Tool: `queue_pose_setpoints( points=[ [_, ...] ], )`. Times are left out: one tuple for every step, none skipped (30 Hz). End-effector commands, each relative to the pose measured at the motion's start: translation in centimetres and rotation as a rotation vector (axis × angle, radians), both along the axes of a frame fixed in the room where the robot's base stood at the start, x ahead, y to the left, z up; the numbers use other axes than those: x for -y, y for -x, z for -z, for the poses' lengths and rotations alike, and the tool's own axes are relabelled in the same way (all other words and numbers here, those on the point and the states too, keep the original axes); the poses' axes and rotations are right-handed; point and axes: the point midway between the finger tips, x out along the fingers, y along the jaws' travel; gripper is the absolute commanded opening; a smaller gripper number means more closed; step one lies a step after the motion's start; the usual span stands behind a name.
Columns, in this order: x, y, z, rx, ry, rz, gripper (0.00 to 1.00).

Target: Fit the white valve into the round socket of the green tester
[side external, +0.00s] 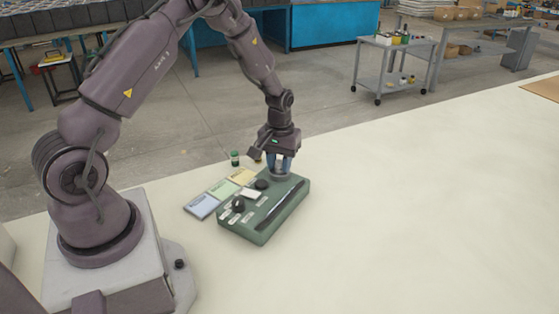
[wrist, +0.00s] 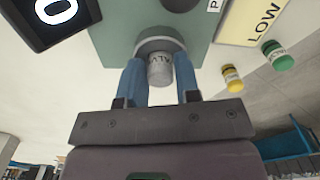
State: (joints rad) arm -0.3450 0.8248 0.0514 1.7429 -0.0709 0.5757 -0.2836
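The green tester (side external: 262,232) lies on the pale table, and its face fills the top of the wrist view (wrist: 112,35). Its round socket shows as a grey ring (wrist: 160,45), also seen under my gripper in the side view (side external: 280,177). The white valve (wrist: 160,71), with dark lettering, stands between the blue fingers of my gripper (wrist: 160,82), which touch it on both sides. Its far end is at the ring; how deep it sits is hidden. In the side view my gripper (side external: 281,164) points down over the tester's far end.
Blue (side external: 201,206), green (side external: 222,188) and yellow (side external: 242,177) labelled trays lie left of the tester. A green-topped cell (wrist: 278,55) and a yellow one (wrist: 232,78) stand near the yellow tray. A black bar (side external: 279,208) runs along the tester. The table right of it is clear.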

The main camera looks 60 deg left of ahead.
Motion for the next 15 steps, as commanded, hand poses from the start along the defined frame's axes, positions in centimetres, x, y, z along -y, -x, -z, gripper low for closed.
queue_pose_setpoints(
  points=[
    [0.0, 0.0, 0.0, 0.001, -0.001, 0.000, 0.42],
    [0.0, 0.0, 0.0, 0.000, 0.000, 0.000, 0.49],
    [0.0, 0.0, 0.0, 0.000, 0.000, 0.000, 0.49],
    [0.0, 0.0, 0.0, 0.000, 0.000, 0.000, 0.49],
    [0.0, 0.0, 0.0, 0.000, 0.000, 0.000, 0.49],
    [0.0, 0.0, 0.0, 0.000, 0.000, 0.000, 0.49],
    [0.0, 0.0, 0.0, 0.000, 0.000, 0.000, 0.49],
    [0.0, 0.0, 0.0, 0.000, 0.000, 0.000, 0.49],
    [0.0, 0.0, 0.0, 0.000, 0.000, 0.000, 0.49],
    [0.0, 0.0, -0.1, 0.001, -0.001, 0.000, 0.49],
    [0.0, 0.0, -0.2, 0.001, -0.001, 0.000, 0.49],
    [0.0, 0.0, -0.4, 0.001, -0.001, 0.000, 0.49],
    [0.0, 0.0, -0.6, 0.002, -0.001, 0.000, 0.49],
    [0.0, -0.1, -1.0, 0.004, -0.002, 0.000, 0.49],
    [0.0, -0.1, -1.6, 0.004, -0.002, 0.000, 0.49]
  ],
)
